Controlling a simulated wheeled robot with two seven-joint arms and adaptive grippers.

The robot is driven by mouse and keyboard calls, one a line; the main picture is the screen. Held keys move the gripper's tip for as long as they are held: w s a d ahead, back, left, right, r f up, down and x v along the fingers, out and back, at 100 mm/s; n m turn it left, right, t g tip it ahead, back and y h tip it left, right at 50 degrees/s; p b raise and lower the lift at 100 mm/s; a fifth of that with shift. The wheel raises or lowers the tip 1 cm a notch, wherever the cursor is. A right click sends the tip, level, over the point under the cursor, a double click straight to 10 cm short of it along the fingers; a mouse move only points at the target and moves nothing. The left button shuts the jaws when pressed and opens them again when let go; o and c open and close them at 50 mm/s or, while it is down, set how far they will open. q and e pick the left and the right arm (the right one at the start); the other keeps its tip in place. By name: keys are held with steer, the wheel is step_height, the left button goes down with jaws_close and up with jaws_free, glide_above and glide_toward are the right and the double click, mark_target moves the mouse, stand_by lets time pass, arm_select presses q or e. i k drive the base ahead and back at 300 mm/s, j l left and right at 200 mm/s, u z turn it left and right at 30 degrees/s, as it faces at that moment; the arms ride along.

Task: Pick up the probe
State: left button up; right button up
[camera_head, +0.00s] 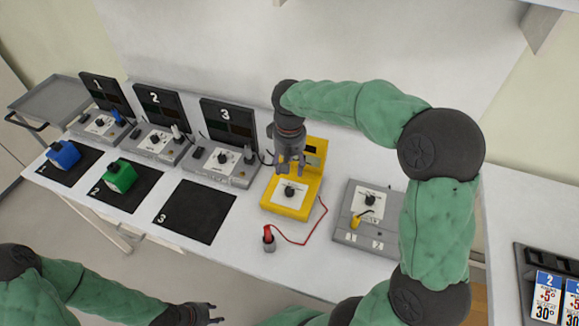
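The red probe (268,235) stands upright in a small grey holder (269,247) on the table, in front of the yellow meter (288,198). A thin red wire runs from the probe to the meter. My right gripper (291,168) points down over the back of the yellow meter, with its fingers apart and nothing seen between them. It is behind the probe and apart from it. My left gripper (213,313) is low at the bottom edge, in front of the table, with its fingers apart and empty.
Three grey stations with black panels line the table's back left. A blue block (63,154) and a green block (120,175) sit on black mats; mat 3 (195,211) is empty. A grey unit (368,215) with a yellow lever stands right. Numbered cards (547,296) are far right.

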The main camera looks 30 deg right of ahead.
mark_target(267, 230)
steer(key=k+j, duration=0.8)
steer(key=k, duration=0.05)
